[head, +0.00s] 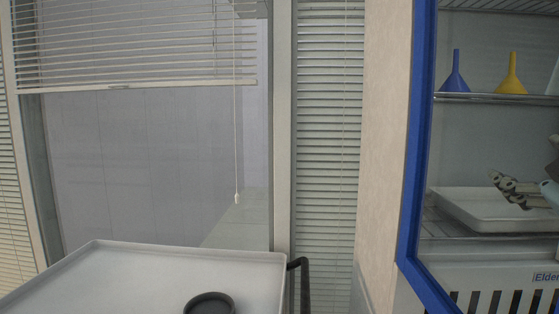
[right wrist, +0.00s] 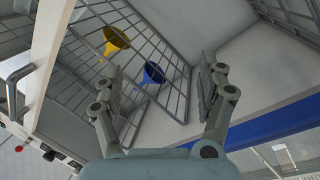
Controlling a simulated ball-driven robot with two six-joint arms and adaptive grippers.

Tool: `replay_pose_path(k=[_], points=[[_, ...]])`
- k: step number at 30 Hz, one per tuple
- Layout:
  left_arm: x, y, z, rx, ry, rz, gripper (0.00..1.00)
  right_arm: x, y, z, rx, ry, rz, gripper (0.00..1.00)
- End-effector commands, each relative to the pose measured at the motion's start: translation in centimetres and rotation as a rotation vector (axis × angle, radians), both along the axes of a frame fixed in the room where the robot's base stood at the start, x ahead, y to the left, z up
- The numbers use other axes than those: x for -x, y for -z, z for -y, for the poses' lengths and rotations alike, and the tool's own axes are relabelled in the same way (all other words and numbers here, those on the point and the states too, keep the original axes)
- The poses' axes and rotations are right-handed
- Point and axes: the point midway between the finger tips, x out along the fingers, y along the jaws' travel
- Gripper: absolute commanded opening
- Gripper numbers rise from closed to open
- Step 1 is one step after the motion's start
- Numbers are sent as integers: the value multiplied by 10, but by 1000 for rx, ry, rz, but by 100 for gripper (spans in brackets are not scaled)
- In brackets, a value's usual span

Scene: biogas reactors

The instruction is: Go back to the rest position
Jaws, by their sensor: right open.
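My right gripper (head: 516,190) shows at the right edge of the head view, in front of the open blue-framed cabinet's lower shelf and over a white tray (head: 470,206). Its arm is mostly cut off by the picture edge. In the right wrist view the right gripper (right wrist: 160,75) has its two fingers wide apart with nothing between them. Beyond the fingers are wire shelves with a yellow funnel (right wrist: 116,40) and a blue funnel (right wrist: 154,73). My left gripper is in neither view.
The cabinet's blue frame (head: 413,150) stands left of the right gripper. The blue funnel (head: 455,75) and yellow funnel (head: 512,76) stand on the upper shelf. A pale tray-like top (head: 150,275) with a black round dish (head: 209,304) is at lower left. Window blinds are behind.

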Motion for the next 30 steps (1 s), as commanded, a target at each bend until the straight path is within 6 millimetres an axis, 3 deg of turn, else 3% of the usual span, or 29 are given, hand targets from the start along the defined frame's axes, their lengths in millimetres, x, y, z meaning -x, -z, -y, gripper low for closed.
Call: replay_pose_path(k=[1, 3, 6, 9, 15, 21, 26, 30], points=[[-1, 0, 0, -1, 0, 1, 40, 14, 41, -1, -93, 30, -107, 75], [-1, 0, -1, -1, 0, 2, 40, 37, 96, -4, -216, 75, -265, 75], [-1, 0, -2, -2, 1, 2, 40, 79, 163, -18, -366, 126, -484, 75], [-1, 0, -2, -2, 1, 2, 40, 120, 211, -35, -480, 161, -668, 75], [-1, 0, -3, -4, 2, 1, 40, 194, 268, -71, -637, 198, -951, 75], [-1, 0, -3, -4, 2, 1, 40, 259, 297, -106, -756, 212, -1182, 75], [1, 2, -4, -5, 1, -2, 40, 248, 354, -100, -757, 228, -1206, 75], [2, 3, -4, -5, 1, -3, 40, 245, 410, -95, -761, 243, -1224, 75]])
